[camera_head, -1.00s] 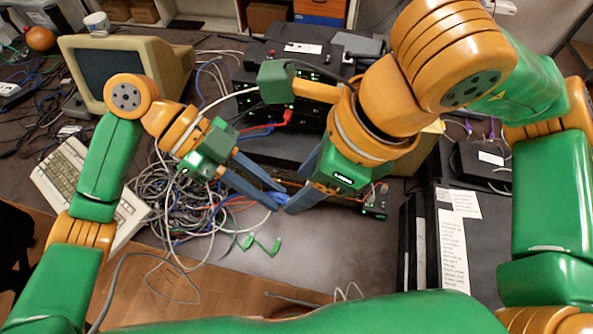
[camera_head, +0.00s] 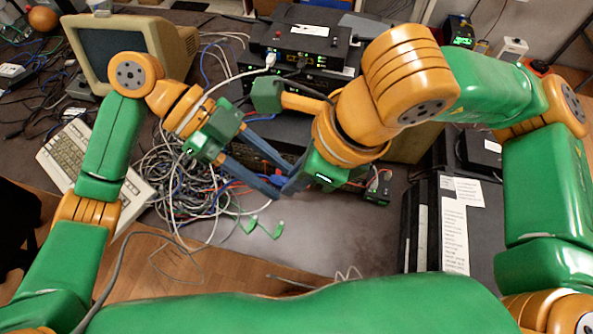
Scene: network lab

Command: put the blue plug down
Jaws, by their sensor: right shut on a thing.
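The blue plug (camera_head: 279,181) is a small blue shape between the fingertips of both grippers, above the cable heap and the dark table. It is mostly hidden by the fingers. My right gripper (camera_head: 289,187) is shut on it, with its fingertips pointing down and left. My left gripper (camera_head: 280,178) has its two long fingers apart, and their tips reach in close to the plug from the left. I cannot tell whether they touch it.
A tangle of cables (camera_head: 185,180) covers the table left of the grippers. Green plugs (camera_head: 263,228) lie on the bare table front. Stacked network boxes (camera_head: 305,42) stand behind, with a beige monitor (camera_head: 112,50) and keyboard (camera_head: 70,160) at left. A black case (camera_head: 422,215) stands at right.

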